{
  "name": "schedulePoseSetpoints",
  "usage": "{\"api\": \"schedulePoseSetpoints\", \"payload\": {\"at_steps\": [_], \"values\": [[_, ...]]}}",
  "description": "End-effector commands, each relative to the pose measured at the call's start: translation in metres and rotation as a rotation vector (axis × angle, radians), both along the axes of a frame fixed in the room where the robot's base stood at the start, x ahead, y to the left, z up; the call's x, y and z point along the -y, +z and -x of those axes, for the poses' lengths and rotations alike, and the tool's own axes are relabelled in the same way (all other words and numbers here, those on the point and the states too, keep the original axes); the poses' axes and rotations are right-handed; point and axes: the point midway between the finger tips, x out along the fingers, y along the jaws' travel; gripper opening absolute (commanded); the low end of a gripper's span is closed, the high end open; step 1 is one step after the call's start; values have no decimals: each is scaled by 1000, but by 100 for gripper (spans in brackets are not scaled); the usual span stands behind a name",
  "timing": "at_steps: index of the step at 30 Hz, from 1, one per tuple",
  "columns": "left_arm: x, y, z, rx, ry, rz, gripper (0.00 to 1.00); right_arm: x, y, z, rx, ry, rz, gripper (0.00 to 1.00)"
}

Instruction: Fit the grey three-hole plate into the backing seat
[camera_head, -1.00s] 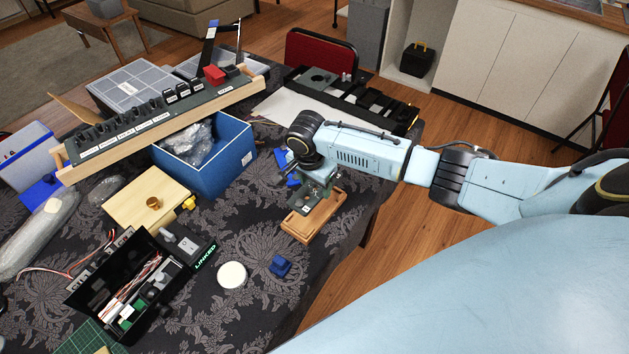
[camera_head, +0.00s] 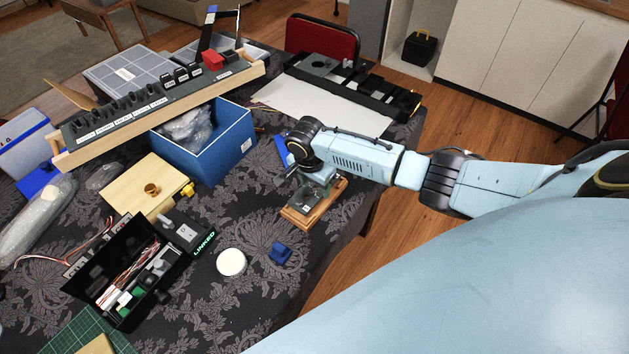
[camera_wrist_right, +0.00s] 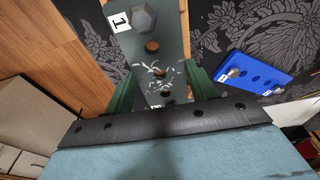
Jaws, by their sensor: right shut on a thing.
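The grey plate (camera_wrist_right: 155,65) is in my right gripper in the right wrist view. It has a white "1" label, a hexagonal bolt head and round holes down its length. The gripper's green fingers (camera_wrist_right: 163,90) close on it from both sides. In the head view my right gripper (camera_head: 318,184) holds the plate (camera_head: 306,205) over a light wooden tray (camera_head: 299,222). The plate overlaps the tray, and I cannot tell whether they touch. I cannot identify the backing seat for certain. My left gripper is not in view.
A blue plate with holes (camera_wrist_right: 258,76) lies on the dark patterned cloth. A blue block (camera_head: 279,253) and white disc (camera_head: 231,262) lie in front. A blue box (camera_head: 205,160) and switch panel (camera_head: 160,105) stand to the left. The table's right edge is close by.

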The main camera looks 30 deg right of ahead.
Motion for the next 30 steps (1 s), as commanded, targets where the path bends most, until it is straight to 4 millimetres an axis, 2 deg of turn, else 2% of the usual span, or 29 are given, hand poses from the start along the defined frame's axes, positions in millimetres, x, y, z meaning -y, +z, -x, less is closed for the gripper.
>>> {"api": "schedulePoseSetpoints", "payload": {"at_steps": [17, 30], "values": [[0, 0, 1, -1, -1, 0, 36, 0, -1, 0, 1, 0, 0, 30], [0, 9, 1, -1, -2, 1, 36, 0, 0, 0, 0, 0, -1, 30]]}}
